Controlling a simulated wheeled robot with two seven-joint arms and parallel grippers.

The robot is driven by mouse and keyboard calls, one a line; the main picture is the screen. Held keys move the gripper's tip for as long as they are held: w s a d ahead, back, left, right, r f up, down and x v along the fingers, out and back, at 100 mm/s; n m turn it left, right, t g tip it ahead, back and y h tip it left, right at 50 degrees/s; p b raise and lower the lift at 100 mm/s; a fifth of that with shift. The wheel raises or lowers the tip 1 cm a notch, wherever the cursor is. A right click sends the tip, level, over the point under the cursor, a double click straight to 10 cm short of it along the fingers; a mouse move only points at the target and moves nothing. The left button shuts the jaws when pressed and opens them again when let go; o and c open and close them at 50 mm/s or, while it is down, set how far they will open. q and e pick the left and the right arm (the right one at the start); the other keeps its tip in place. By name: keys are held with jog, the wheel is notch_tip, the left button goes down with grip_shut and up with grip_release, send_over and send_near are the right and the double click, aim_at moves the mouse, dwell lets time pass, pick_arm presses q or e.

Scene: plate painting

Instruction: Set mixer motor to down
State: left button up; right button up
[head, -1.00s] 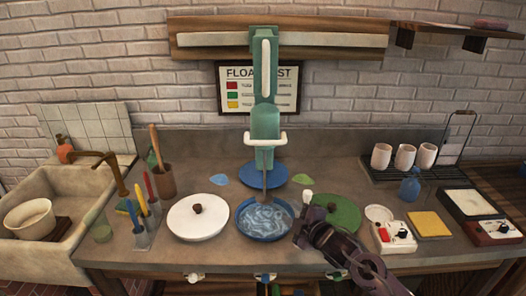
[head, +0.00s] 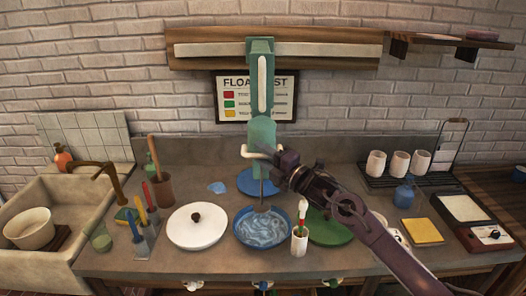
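The mixer motor (head: 262,130) is a green unit on a vertical mount above the blue bowl (head: 237,236), with a long white bar on its upper part. Its white crossways handle (head: 247,151) shows at the left end; the right end is hidden behind my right gripper. A thin shaft hangs from the motor down to the bowl, which holds swirled pale blue liquid. My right gripper (head: 279,160) is at the handle's right side, reaching in from the lower right. I cannot tell whether its fingers are closed on the handle. My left gripper is not in view.
A white lid (head: 197,232) lies left of the bowl, and a white cup (head: 299,243) with a brush stands at its front right. A green lid (head: 330,230) lies partly under my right arm.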

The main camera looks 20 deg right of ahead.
jog(key=shift+w, duration=0.1)
grip_shut()
jog(key=shift+f, duration=0.15)
